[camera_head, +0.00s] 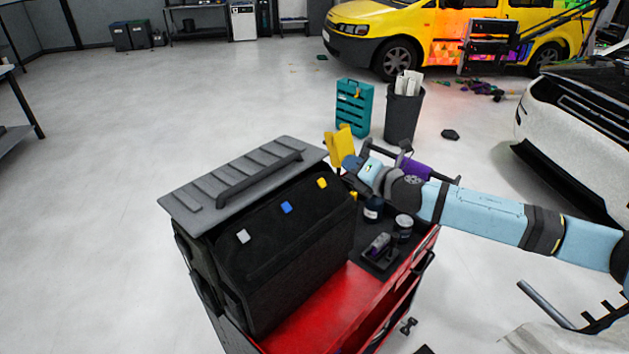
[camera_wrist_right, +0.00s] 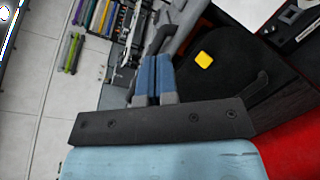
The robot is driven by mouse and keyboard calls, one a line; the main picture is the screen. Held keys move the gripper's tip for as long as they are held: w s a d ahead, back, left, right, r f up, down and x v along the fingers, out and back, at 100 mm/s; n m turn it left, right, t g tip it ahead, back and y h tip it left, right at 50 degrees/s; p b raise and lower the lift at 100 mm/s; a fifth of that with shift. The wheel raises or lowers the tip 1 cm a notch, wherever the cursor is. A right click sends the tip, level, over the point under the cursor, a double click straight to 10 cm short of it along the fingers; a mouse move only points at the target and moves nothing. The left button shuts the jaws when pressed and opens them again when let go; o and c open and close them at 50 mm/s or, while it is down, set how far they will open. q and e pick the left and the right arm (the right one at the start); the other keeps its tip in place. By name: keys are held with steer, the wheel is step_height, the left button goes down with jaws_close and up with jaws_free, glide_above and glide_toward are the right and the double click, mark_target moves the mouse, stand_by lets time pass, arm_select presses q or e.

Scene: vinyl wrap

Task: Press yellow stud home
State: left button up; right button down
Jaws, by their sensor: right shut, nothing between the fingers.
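The yellow stud (camera_head: 322,183) is a small rounded square on the dark front face of a black case (camera_head: 290,250), at the right end of a row. A blue stud (camera_head: 286,207) and a pale grey stud (camera_head: 243,236) sit to its left. My right gripper (camera_head: 350,163) is just right of and beyond the yellow stud, near the case's right end. In the right wrist view the blue fingers (camera_wrist_right: 153,78) are shut and empty, and the yellow stud (camera_wrist_right: 204,60) lies to their right, apart from them. How far the stud stands out is unclear. My left gripper is out of view.
The case's grey ribbed lid (camera_head: 245,182) has a handle. The case stands on a red cart (camera_head: 320,312). Dark jars (camera_head: 403,226) and a black tray sit to its right, below my right arm. Yellow items (camera_head: 339,145) stand close behind my gripper.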

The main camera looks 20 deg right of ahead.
mark_target(322, 183)
stand_by(0.3)
steer(key=w+f+b, duration=0.1)
steer(key=f, duration=0.1)
steer(key=w+a+f+b, duration=0.1)
steer(key=w+f+b, duration=0.2)
steer(key=shift+w+a+f+b, duration=0.2)
steer(key=shift+a+f+b, duration=0.15)
steer(key=shift+a+f, duration=0.05)
steer(key=shift+w+a+f, duration=0.2)
steer(key=shift+w+f, duration=0.2)
stand_by(0.3)
stand_by(0.7)
stand_by(0.7)
steer(key=shift+f, duration=0.1)
steer(key=shift+w+a+f, duration=0.1)
steer(key=shift+w+f, duration=0.15)
